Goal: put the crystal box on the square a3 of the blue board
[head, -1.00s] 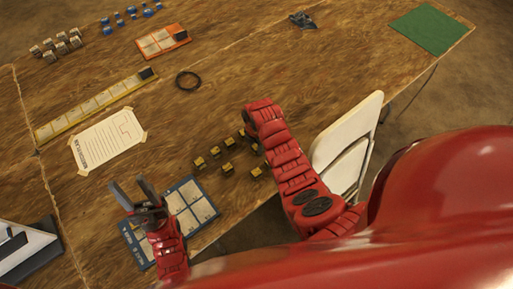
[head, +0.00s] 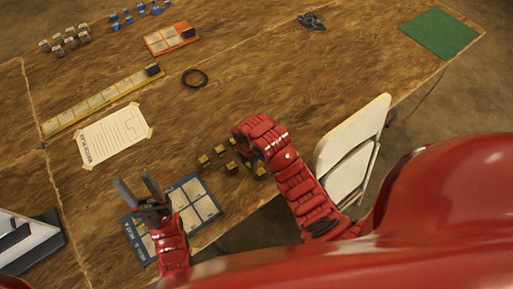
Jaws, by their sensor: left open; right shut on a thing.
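The blue board (head: 139,243) with pale squares lies at the table's near edge, partly covered by my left gripper and arm. My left gripper (head: 134,182) is open and empty, its fingers over the board's upper left. Several small yellow-and-black boxes (head: 204,161) stand right of the board; their markings are too small to tell which is the crystal box. My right gripper (head: 251,163) is low among these boxes, mostly hidden by its own red arm. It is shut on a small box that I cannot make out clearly.
A yellow strip board (head: 104,99), a paper sheet (head: 116,135), a black ring (head: 194,78) and an orange board (head: 170,38) lie farther back. A white folding chair (head: 350,152) stands at the near edge. A green mat (head: 440,33) lies far right. The table's middle right is clear.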

